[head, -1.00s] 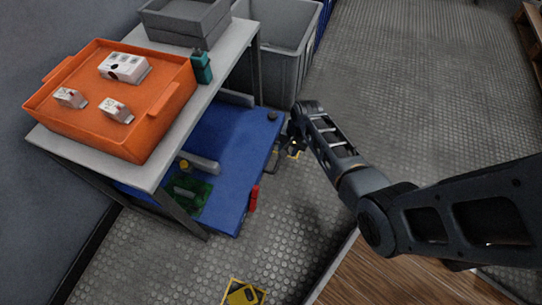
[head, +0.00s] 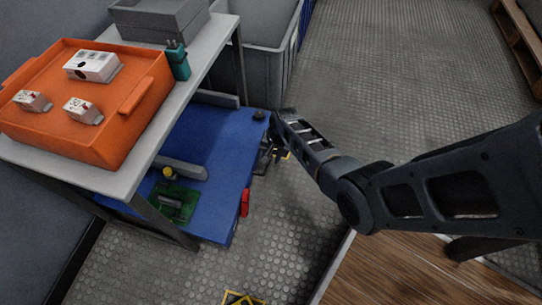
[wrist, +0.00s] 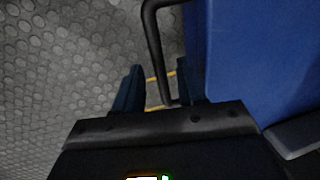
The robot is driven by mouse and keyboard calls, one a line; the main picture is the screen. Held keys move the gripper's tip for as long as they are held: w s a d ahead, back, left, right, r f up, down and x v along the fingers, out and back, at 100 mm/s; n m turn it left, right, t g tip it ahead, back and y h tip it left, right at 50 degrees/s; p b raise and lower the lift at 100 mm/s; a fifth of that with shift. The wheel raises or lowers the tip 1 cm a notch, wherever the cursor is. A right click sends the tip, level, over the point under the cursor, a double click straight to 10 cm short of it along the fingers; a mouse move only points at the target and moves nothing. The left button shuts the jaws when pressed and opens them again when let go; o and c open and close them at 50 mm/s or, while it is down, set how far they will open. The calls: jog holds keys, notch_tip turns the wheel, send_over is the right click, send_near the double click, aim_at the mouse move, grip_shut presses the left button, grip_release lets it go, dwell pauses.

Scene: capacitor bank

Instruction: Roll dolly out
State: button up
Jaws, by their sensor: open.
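The dolly (head: 215,135) is a flat blue platform, partly under the grey table and sticking out at its right side. Its blue side fills the right of the wrist view (wrist: 255,60). A thin black bent handle (wrist: 153,40) runs beside that side. My gripper (head: 268,158) is at the dolly's right edge in the head view, small and dark there. In the wrist view my gripper (wrist: 162,85) is open, with one finger on each side of the handle's lower part. I cannot tell whether either finger touches it.
The table (head: 219,50) carries an orange tray (head: 130,140) with white boxed parts, a grey bin (head: 160,22) and a teal item (head: 178,62). A large grey tub (head: 268,55) stands behind. Textured floor (head: 390,70) is clear to the right.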

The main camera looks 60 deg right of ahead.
grip_shut()
dwell(0.6)
